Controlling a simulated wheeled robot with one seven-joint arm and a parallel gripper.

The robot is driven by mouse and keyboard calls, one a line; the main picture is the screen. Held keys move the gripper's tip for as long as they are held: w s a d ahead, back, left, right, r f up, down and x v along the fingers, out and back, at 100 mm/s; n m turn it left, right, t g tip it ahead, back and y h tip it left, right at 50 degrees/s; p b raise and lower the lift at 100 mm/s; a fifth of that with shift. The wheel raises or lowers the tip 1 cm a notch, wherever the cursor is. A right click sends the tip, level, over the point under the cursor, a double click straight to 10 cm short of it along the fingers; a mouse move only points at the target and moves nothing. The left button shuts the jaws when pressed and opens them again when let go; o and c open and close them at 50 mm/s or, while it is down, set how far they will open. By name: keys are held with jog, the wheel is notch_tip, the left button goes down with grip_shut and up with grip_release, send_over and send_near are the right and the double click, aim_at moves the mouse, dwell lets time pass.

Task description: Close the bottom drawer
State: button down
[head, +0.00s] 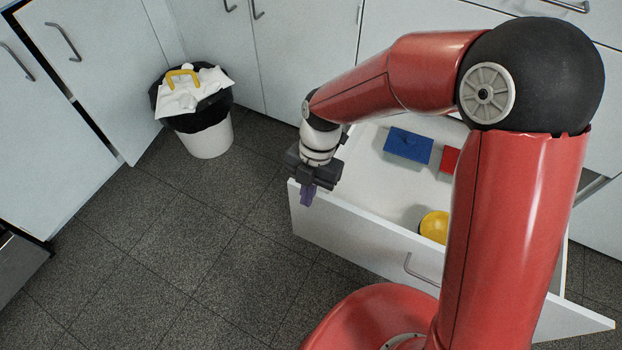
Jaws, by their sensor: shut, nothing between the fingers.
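The bottom drawer (345,228) is white and stands pulled out from the cabinet, with a metal handle on its front. Inside it lie a blue box (408,146), a red block (449,160) partly hidden by my arm, and a yellow round thing (434,226). My gripper (308,195) points down at the left end of the drawer front, near its top corner. It is shut and empty. I cannot tell whether it touches the drawer front. My red arm hides much of the drawer's right side.
A white bin (208,138) with a black liner and white bag stands at the back left. White cabinets (300,50) line the back, and more stand at the left. The dark tiled floor (170,250) left of the drawer is clear.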

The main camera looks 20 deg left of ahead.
jog(key=shift+w+d+f, duration=0.1)
jog(key=shift+w+f, duration=0.6)
jog(key=shift+f, duration=0.3)
jog(key=shift+w+f, duration=0.65)
jog(key=shift+f, duration=0.3)
jog(key=shift+w, duration=0.1)
